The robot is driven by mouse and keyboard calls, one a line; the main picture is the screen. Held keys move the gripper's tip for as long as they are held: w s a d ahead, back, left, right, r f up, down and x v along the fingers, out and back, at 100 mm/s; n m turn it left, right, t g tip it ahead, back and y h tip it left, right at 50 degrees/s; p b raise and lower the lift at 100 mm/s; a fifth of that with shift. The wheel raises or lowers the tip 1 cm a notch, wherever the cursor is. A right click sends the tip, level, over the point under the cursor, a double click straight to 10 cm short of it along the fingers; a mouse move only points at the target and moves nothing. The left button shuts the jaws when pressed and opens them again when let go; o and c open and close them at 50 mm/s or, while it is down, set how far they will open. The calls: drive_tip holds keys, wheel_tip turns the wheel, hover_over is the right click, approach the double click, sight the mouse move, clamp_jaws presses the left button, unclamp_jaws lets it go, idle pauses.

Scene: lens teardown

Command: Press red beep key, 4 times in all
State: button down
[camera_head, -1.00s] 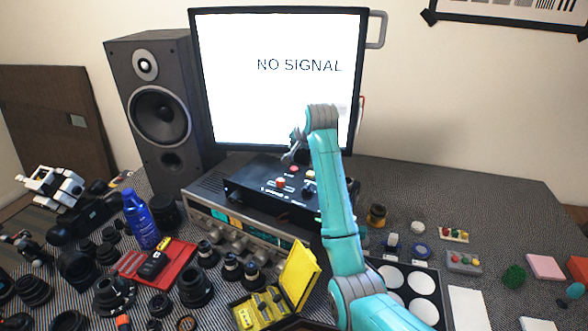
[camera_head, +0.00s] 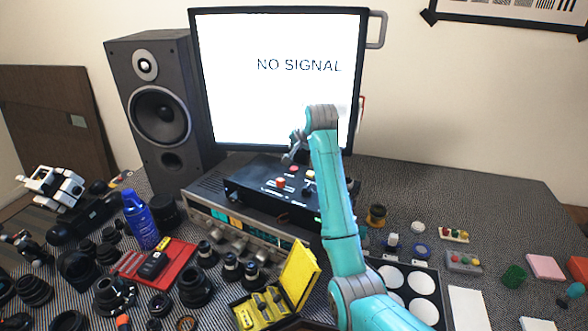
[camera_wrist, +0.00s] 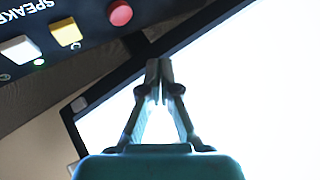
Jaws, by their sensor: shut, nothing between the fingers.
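A black control box (camera_head: 245,188) lies on top of a silver receiver, in front of the monitor. A round red key (camera_head: 294,168) is near its back, and it also shows in the wrist view (camera_wrist: 120,13). A second, orange-red key (camera_head: 281,183) stands nearer its front. A yellow key (camera_wrist: 65,31) and a white key (camera_wrist: 20,49) line up with the round red key. Lettering that reads like "SPEAKR" is beside them. My gripper (camera_wrist: 159,72) is shut and empty. In the head view my gripper (camera_head: 288,158) is just behind the round red key, apart from it.
The monitor (camera_head: 275,110) stands close behind my gripper and reads "NO SIGNAL". A speaker (camera_head: 160,105) is at the left. The silver receiver (camera_head: 232,236) is under the box. An open yellow case (camera_head: 300,275) and several lenses crowd the front. My arm hides the box's right side.

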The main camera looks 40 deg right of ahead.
sight(295, 169)
drive_tip(key=shift+f, duration=2.55)
drive_tip(key=shift+f, duration=0.15)
drive_tip(key=shift+f, duration=0.2)
drive_tip(key=shift+f, duration=0.5)
drive_tip(key=shift+r, duration=0.2)
idle(0.3)
drive_tip(key=shift+r, duration=0.7)
drive_tip(key=shift+r, duration=2.5)
